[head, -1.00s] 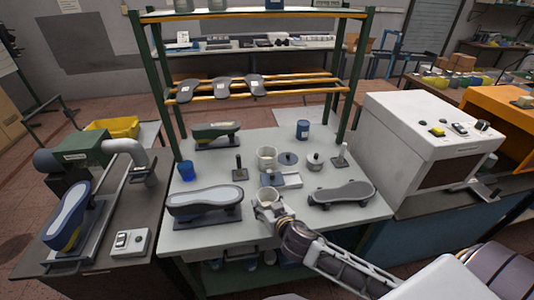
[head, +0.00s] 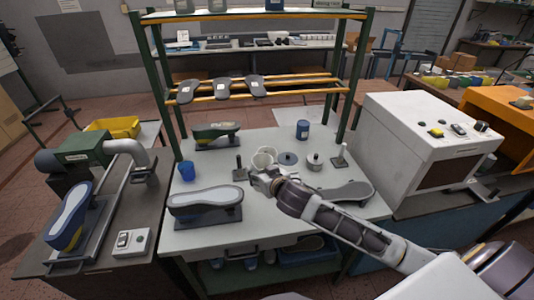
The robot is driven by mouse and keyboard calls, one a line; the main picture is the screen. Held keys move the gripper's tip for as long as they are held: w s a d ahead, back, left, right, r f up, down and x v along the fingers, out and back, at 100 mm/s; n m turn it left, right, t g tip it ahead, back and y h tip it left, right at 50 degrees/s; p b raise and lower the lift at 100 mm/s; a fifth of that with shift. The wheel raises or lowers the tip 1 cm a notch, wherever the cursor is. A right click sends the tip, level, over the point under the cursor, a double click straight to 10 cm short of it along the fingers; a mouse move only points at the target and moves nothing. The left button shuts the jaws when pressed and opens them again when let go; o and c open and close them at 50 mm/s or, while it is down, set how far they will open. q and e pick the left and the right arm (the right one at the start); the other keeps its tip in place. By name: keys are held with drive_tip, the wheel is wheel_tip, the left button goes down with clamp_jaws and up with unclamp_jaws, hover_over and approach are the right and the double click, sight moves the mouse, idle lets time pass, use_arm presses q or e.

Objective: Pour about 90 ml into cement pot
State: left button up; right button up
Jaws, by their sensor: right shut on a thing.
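My right gripper (head: 262,178) is over the middle of the light bench, its arm coming in from the lower right. It is shut on a pale cup (head: 260,160), held in front of the pale round pot (head: 271,151) that appears to be the cement pot. The two overlap in the head view, so their gap, the cup's exact tilt and any liquid cannot be made out. My left gripper is not in view.
Shoe lasts (head: 205,200) flank the workspace. The bench's front middle is clear.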

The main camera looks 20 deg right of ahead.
drive_tip(key=shift+w+d+r+n+y+p, duration=0.35)
drive_tip(key=shift+w+r+n+y+p, duration=0.4)
drive_tip(key=shift+w+r, duration=2.4)
drive_tip(key=shift+w+d+r+n+y+p, duration=0.4)
drive_tip(key=shift+w+r+p, duration=0.7)
drive_tip(key=shift+r, duration=3.85)
drive_tip(key=w+d+f+y, duration=0.1)
drive_tip(key=w+d+f, duration=0.1)
drive_tip(key=d+f, duration=0.3)
drive_tip(key=s+f+n+g+y, duration=0.1)
drive_tip(key=s+f+n, duration=0.1)
drive_tip(key=f, duration=1)
drive_tip(key=shift+s+d+f+y, duration=0.25)
drive_tip(key=shift+s+f+y, duration=0.1)
drive_tip(key=shift+s, duration=0.45)
